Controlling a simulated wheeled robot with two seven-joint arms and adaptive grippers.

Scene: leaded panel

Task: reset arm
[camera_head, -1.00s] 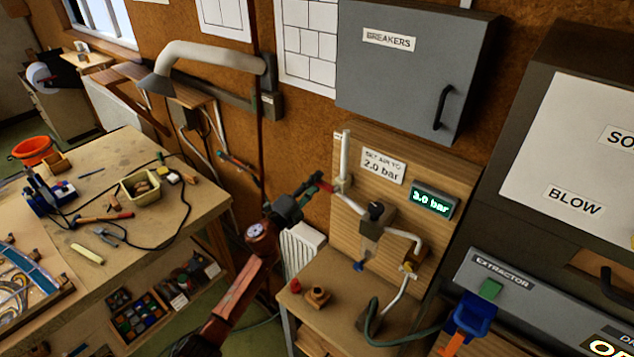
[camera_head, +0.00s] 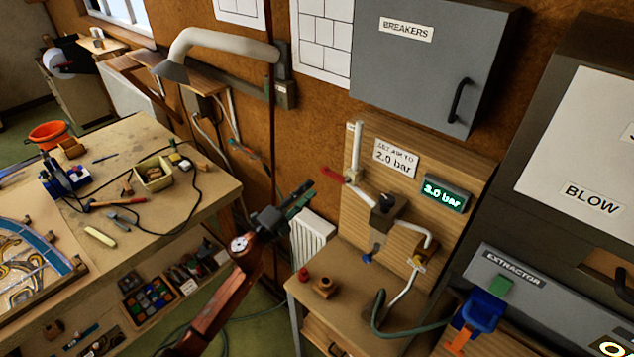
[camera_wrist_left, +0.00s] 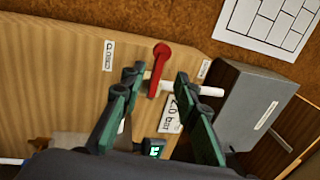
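My left gripper (camera_head: 303,195) is in front of the pegboard wall, left of the air panel (camera_head: 375,240). In the left wrist view its two green-padded fingers (camera_wrist_left: 160,112) stand apart with nothing between the pads. The red lever (camera_head: 332,174) on the white pipe is just beyond the fingertips, with a gap to them. In the left wrist view the red lever (camera_wrist_left: 160,68) shows beyond and between the fingers. The green display (camera_head: 444,194) reads 3.0 bar; the sign (camera_head: 396,158) says 2.0 bar. My right gripper is out of view.
A small bench (camera_head: 345,285) under the panel holds a red piece and a wooden block. A workbench (camera_head: 190,200) with tools is at left. The grey breakers cabinet (camera_head: 425,75) hangs above.

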